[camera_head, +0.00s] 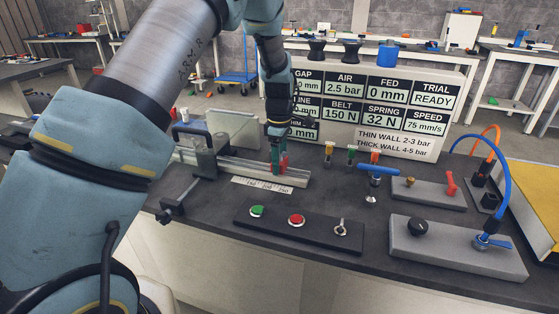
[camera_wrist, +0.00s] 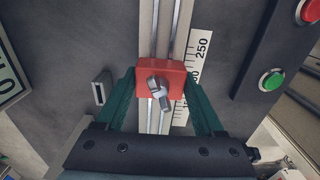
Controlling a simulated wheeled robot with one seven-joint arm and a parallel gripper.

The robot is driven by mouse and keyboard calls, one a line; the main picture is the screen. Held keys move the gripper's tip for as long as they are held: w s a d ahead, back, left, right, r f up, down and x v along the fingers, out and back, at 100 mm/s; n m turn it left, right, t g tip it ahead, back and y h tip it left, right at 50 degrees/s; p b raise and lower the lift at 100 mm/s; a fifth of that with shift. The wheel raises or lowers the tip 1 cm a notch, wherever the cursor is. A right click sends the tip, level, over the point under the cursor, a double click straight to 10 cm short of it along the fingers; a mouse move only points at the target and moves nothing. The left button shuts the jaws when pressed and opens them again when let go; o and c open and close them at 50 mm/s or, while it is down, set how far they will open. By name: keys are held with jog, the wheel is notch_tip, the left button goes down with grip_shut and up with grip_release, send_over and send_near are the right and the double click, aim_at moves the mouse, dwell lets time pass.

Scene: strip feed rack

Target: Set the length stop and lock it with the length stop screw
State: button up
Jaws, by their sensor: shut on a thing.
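The length stop is a red block (camera_wrist: 145,68) on the rail (camera_wrist: 165,30) in the wrist view. The length stop screw (camera_wrist: 158,92), a grey wing screw, sits on the block's top face. My gripper (camera_wrist: 161,82) is shut on the red block, one green finger on each side. In the head view my gripper (camera_head: 277,160) points down at the rail (camera_head: 298,178), and a little red of the stop (camera_head: 283,163) shows between the fingers. A white scale (camera_wrist: 203,45) marked 250 lies beside the rail. Whether the screw is tight cannot be told.
A panel with a green button (camera_head: 257,211), a red button (camera_head: 296,220) and a toggle switch stands in front of the rail. A clamp frame (camera_head: 205,150) is left of my gripper. A display board (camera_head: 400,145) stands behind. A blue T-handle (camera_head: 375,170) is to the right.

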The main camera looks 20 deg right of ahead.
grip_shut()
jog(key=shift+w+a, duration=1.05)
jog(key=shift+a, duration=0.05)
jog(key=o, duration=1)
grip_release()
jog(key=shift+o, duration=0.2)
